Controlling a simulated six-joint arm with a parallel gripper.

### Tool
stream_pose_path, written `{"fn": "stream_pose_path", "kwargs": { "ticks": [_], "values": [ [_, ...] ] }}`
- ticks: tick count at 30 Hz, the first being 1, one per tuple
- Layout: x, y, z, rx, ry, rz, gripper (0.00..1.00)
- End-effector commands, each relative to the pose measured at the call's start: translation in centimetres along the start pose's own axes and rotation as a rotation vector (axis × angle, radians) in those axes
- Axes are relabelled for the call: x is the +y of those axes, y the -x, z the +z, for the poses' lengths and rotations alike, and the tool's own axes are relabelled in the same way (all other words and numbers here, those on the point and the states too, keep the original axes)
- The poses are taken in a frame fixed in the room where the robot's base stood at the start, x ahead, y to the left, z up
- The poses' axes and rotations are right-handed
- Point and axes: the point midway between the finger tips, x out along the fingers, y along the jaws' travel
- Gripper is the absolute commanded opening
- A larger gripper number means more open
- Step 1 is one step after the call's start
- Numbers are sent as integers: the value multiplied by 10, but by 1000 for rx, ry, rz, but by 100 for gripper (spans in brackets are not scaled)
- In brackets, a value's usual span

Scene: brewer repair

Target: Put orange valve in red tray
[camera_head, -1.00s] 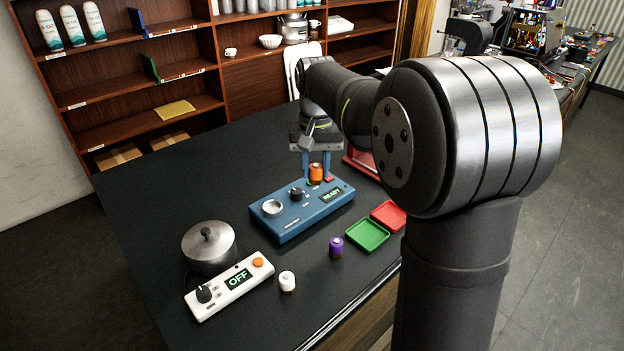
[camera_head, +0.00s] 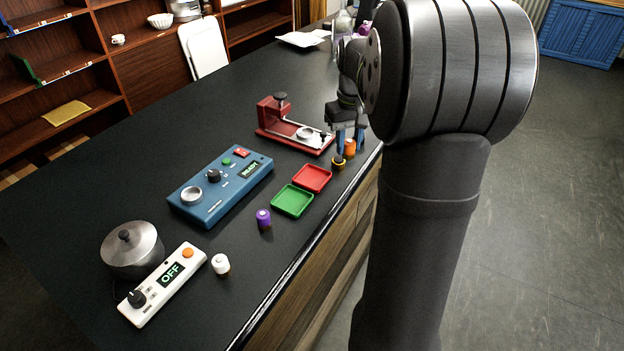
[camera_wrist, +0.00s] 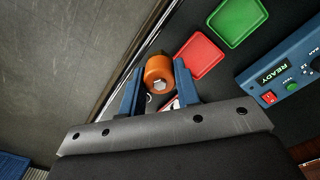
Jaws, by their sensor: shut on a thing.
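The orange valve (camera_head: 350,147) is held between the fingertips of my gripper (camera_head: 347,143), at the right edge of the dark table. In the wrist view the valve (camera_wrist: 158,68) shows as an orange cylinder with a grey hex end, between the blue fingers of my gripper (camera_wrist: 157,80). A dark piece with an orange-yellow rim (camera_head: 338,163) shows just below it; I cannot tell whether it is part of the valve. The empty red tray (camera_head: 312,179) lies to the left and nearer the camera; the wrist view also shows it (camera_wrist: 200,56). The valve is apart from the tray.
A green tray (camera_head: 293,201) adjoins the red one. The blue device (camera_head: 220,186) reads READY. A purple valve (camera_head: 264,219), a white valve (camera_head: 220,264), an OFF switch box (camera_head: 163,284) and a pot (camera_head: 132,250) stand nearer.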

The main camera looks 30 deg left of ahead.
Motion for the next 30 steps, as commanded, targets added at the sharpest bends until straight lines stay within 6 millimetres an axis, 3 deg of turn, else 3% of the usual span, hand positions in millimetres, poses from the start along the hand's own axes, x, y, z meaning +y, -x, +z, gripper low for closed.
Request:
{"fn": "stream_pose_path", "kwargs": {
  "ticks": [3,6,21,30],
  "values": [
    [14,-2,7,0,-1,0,3],
    [14,-7,5,-1,3,-1,3],
    [-59,-66,-63,-1,4,0,3],
    [-67,-85,-70,-2,2,0,3]
  ]
}}
